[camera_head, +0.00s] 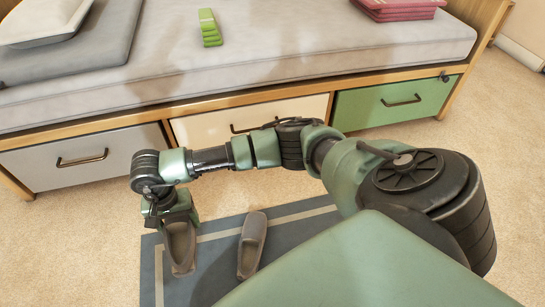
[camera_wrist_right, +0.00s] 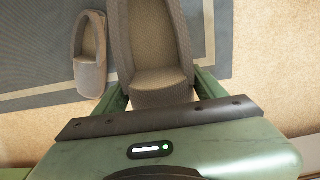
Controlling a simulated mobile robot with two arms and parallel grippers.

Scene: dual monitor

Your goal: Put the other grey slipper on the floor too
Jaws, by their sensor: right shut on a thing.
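One grey slipper (camera_head: 181,248) is in my right gripper (camera_head: 172,214), which points down over the left part of the blue-grey rug. I cannot tell whether the held slipper touches the rug. My left gripper is out of view.
The rug (camera_head: 215,262) with a pale border stripe lies on beige carpet (camera_head: 75,240). Behind it stands a bed with a grey drawer (camera_head: 50,165), a cream drawer (camera_head: 215,122) and a green drawer (camera_head: 380,110). A green item (camera_head: 209,27) and red items (camera_head: 400,8) lie on the mattress.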

